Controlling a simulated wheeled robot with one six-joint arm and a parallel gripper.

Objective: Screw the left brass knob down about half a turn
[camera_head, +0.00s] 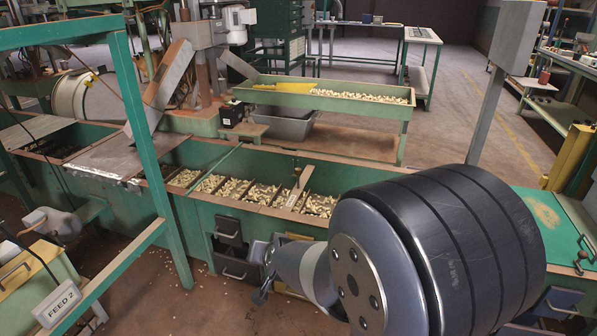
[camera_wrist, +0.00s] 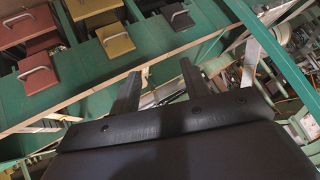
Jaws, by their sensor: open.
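I cannot make out a brass knob with certainty in either view. A small dark knob (camera_head: 582,256) sits on the green bench top at the far right of the head view; its material is unclear. My gripper (camera_wrist: 158,76) shows in the wrist view with its two dark fingers apart and nothing held between them. In the head view my gripper (camera_head: 264,277) is small, in front of the hopper's green front wall, beside the drawers. My large dark arm link hides the right part of the hopper line.
The green hopper trough (camera_head: 196,205) holds nuts in several compartments, with a pale paddle (camera_head: 300,184) standing among them. A green frame post (camera_head: 150,160) stands at left. A grey post (camera_head: 488,115) rises behind my arm.

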